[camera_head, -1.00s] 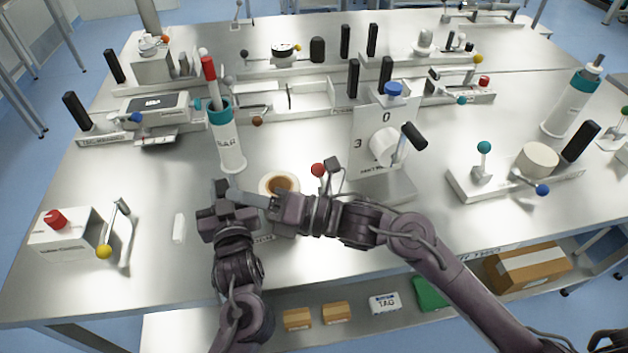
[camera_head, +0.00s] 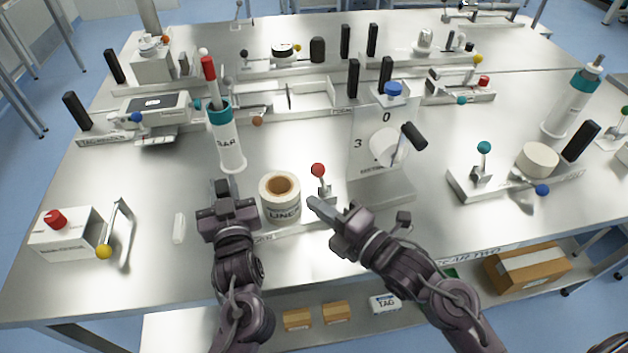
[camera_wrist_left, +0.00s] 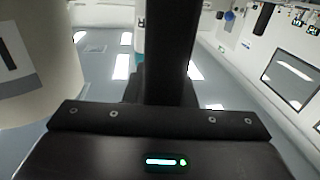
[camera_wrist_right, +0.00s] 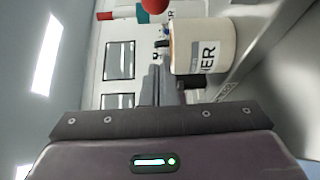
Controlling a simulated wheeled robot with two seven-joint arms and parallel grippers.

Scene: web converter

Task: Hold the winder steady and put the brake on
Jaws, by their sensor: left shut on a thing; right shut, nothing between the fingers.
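The winder is the low stand with a plate (camera_head: 292,230), a white roll (camera_head: 281,203) marked LINER and a brake lever with a red knob (camera_head: 318,170). The lever stands close to upright, right of the roll. My left gripper (camera_head: 224,188) is left of the roll, shut on a dark upright bar (camera_wrist_left: 170,50), apparently the winder's handle; in the head view the gripper hides it. My right gripper (camera_head: 314,203) is shut and empty, its tips just in front of the lever's foot. The right wrist view shows the roll (camera_wrist_right: 203,46) and red knob (camera_wrist_right: 154,4) beyond the fingers.
A panel stand (camera_head: 375,150) with a black-handled crank stands behind and right of the winder. A white bottle (camera_head: 228,145) stands behind my left gripper. A box with a red knob (camera_head: 66,233) is at far left.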

